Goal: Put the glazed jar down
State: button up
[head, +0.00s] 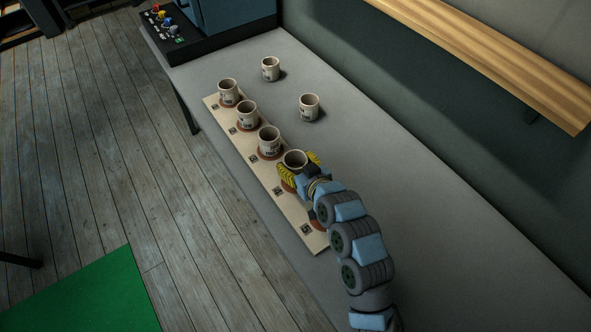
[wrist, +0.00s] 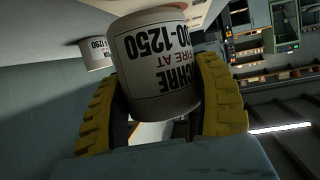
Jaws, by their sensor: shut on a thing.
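A pale jar (head: 294,158) with an open top is between the yellow-padded fingers of my gripper (head: 300,167). My gripper is shut on it. In the wrist view the jar (wrist: 155,62) shows dark printed lettering, upside down, including "1250". It is over the long pale board (head: 265,188), in line with the row of jars there. My fingers hide its base, so I cannot tell whether it touches the board. Part of a red-brown round spot (head: 288,187) shows beneath my gripper.
On the board stand a near jar (head: 269,143), a middle jar (head: 246,115) and a far jar (head: 228,93), each on a red-brown disc. Two more jars stand on the grey table, one farther back (head: 270,69) and one nearer (head: 309,107). The table's right side is clear.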

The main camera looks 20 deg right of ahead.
aim_at(292, 165)
jog(key=shift+w+d+f+b, duration=0.15)
jog(key=shift+f+b, duration=0.3)
jog(key=shift+f, duration=1.25)
jog(key=shift+f, duration=0.2)
jog(key=o, duration=1.3)
jog(key=shift+c, duration=0.2)
jog(key=shift+r, duration=0.3)
jog(key=a+p+v, duration=0.1)
jog(key=v, duration=1)
jog(key=shift+s+d+r+p, duration=0.15)
jog(key=shift+s+d+p, duration=0.25)
jog(key=shift+d, duration=0.1)
